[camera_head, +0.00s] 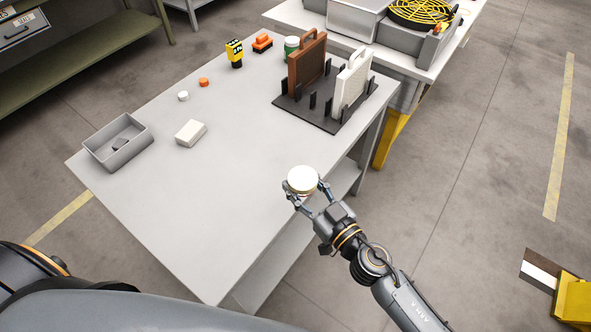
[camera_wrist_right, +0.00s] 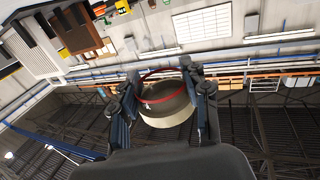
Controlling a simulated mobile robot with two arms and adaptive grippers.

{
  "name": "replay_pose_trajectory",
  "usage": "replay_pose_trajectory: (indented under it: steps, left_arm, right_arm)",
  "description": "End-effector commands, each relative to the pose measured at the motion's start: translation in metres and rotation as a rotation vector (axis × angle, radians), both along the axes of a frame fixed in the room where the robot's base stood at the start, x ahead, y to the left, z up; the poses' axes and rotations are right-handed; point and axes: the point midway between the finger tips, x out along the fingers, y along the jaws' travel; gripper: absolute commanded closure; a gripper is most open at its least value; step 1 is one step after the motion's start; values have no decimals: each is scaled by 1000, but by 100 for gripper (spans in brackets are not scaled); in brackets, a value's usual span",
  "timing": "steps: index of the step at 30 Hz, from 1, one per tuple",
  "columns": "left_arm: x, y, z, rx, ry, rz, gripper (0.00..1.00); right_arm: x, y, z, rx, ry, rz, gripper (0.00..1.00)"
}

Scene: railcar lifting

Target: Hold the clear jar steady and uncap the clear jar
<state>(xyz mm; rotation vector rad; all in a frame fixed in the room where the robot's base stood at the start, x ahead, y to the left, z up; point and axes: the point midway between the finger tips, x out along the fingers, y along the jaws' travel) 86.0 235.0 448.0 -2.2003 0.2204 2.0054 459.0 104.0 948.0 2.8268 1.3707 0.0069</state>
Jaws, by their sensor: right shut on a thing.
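The clear jar (camera_wrist_right: 160,93) is between the two fingers of my right gripper in the right wrist view. A red ring runs around it, and its pale lid (camera_wrist_right: 170,118) is on. In the head view I see mostly the round white lid (camera_head: 302,178) from above, near the table's right edge. My right gripper (camera_head: 306,190) is shut on the jar, with a finger on either side. I cannot tell whether the jar touches the table. My left gripper is not in view.
The white table (camera_head: 215,225) is clear in its middle and front. A grey bin (camera_head: 97,153) and a white box (camera_head: 191,133) are at left. Small caps, a yellow-black figure (camera_head: 235,54) and a green jar (camera_head: 291,47) stand farther back. A black rack (camera_head: 325,118) holds brown and white cases.

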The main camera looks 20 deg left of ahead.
Motion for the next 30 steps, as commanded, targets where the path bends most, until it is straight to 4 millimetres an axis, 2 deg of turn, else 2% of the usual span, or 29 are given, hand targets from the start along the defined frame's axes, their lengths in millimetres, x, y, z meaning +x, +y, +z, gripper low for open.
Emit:
replay_pose_trajectory:
  steps: [1,3,9,15,23,24,30]
  left_arm:
    - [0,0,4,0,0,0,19]
    - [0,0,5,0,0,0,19]
    - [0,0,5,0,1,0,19]
    - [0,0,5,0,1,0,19]
    - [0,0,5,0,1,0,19]
    - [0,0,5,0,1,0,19]
    - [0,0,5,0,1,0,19]
  right_arm:
    - [-14,-9,3,-4,7,2,86]
    - [-27,-18,9,-3,5,1,86]
    - [-53,-34,22,-1,6,1,86]
    - [-62,-41,27,0,4,0,86]
    - [-62,-41,28,-1,3,0,86]
    - [-62,-41,28,-1,3,0,60]
    - [-62,-41,28,-1,3,0,100]
